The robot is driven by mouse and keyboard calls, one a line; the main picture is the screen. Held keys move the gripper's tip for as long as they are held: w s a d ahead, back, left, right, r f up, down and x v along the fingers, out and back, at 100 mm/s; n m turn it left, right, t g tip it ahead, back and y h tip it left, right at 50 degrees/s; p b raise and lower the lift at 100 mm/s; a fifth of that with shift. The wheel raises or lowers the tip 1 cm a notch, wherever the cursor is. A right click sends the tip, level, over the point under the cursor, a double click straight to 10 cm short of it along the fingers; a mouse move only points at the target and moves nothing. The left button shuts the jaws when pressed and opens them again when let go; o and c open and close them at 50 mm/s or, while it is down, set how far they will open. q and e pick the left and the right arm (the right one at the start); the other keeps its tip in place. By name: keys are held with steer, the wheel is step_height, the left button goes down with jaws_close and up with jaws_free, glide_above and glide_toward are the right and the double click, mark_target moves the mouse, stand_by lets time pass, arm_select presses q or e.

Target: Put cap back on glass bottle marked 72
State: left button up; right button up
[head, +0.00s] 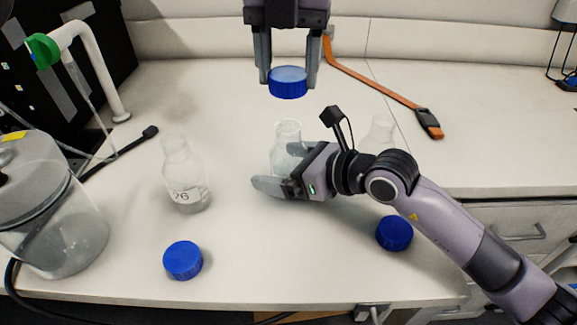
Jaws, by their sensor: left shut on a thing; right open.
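My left gripper (288,72) is at the top of the head view, shut on a blue cap (288,84). It holds the cap level, above and apart from a clear open glass bottle (288,132). My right gripper (279,168) is open, its fingers on either side of this middle bottle. I cannot tell whether they touch it. The gripper hides the bottle's lower part and any number on it. Another uncapped bottle (183,172) marked 76 stands to the left. A third clear bottle (381,131) stands to the right, partly behind my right arm, its label hidden.
Two loose blue caps lie on the white bench: one at front left (183,260), one at front right (394,233) beside my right arm. A large clear jar (60,235) stands at the left edge. An orange strap-like tool (375,85) lies at the back right. The front middle is clear.

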mark_target(289, 126)
steer(key=c, duration=1.5)
arm_select(q)
steer(key=shift+f, duration=2.5)
steer(key=shift+f, duration=0.85)
arm_select(e)
steer(key=shift+w, duration=0.1)
arm_select(q)
steer(key=shift+f, duration=0.55)
arm_select(e)
jaws_close()
arm_select(q)
steer(key=shift+m, duration=1.7)
